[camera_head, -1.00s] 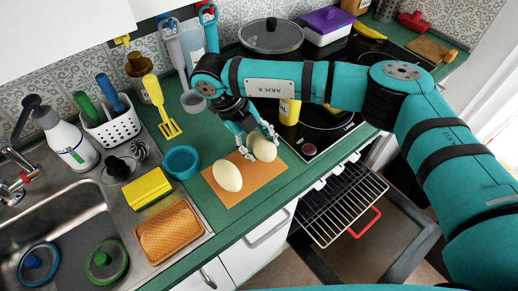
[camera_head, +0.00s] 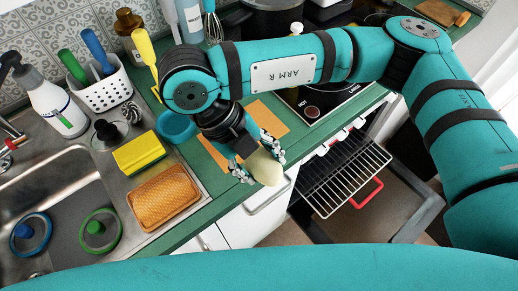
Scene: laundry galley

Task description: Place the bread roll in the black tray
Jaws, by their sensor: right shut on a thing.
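My right gripper (camera_head: 257,168) is shut on a pale, egg-shaped bread roll (camera_head: 264,170). The roll is held beyond the counter's front edge, in front of the white cabinet. Part of it is hidden by the fingers. The orange board (camera_head: 270,118) lies on the green counter, partly covered by my right arm. A second pale roll is not visible now; the arm hides part of the board. I cannot identify a black tray with certainty in this view. My left gripper is not in view.
The open oven shows a wire rack (camera_head: 340,172) with a red handle, above a dark-framed panel (camera_head: 385,207). A teal bowl (camera_head: 176,126), yellow sponge (camera_head: 139,152) and brown woven-looking block (camera_head: 166,196) are left of the gripper. The sink (camera_head: 35,195) is farther left.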

